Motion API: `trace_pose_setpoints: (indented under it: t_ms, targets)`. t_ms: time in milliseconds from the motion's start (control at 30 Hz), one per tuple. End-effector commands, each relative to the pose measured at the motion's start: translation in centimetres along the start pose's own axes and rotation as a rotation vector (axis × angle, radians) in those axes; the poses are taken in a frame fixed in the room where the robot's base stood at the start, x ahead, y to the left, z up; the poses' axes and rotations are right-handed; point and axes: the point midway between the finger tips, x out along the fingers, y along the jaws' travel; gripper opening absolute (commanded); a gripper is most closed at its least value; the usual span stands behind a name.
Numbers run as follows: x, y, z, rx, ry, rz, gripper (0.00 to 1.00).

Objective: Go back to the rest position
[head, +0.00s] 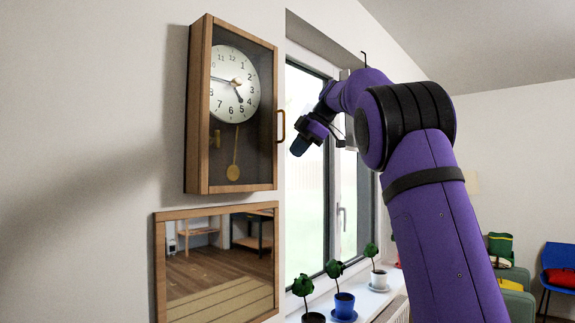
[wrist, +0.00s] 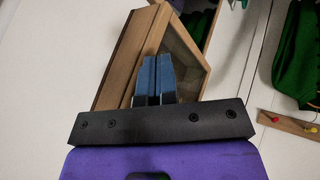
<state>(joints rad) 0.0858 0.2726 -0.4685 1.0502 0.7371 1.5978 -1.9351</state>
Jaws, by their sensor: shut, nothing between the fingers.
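My gripper (head: 299,147) is raised in front of the window, to the right of the wall clock, in the head view. In the wrist view my gripper (wrist: 154,80) has its two blue fingers together, with nothing between them. The wall clock (head: 231,110) has a wooden case, a glass front, a white dial and a pendulum, and its door appears closed. A brass handle (head: 281,126) is on its right side. A wooden, glass-fronted case (wrist: 123,62) shows behind the fingers in the wrist view. I cannot tell the gap between fingers and case.
A framed mirror (head: 217,262) hangs below the clock. Potted plants, one in a blue pot (head: 344,304), stand on the window sill. A blue chair (head: 558,278) is at the far right. In the wrist view, green cloth (wrist: 302,55) hangs by a peg rail (wrist: 292,125).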

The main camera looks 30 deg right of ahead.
Motion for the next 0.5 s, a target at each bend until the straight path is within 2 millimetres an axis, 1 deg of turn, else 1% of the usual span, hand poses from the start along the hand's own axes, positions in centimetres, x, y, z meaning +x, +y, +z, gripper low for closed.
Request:
trace_pose_setpoints:
  t_ms: [33,200,333,500]
  targets:
    - [-0.9,0.0,0.1,0.001,-0.002,0.001,0.0]
    - [-2.8,-0.1,0.2,0.002,-0.002,-0.004,0.0]
    - [-3.5,-0.2,0.2,0.002,-0.002,-0.008,0.0]
    - [-3.6,-0.3,0.2,0.004,-0.002,-0.009,0.0]
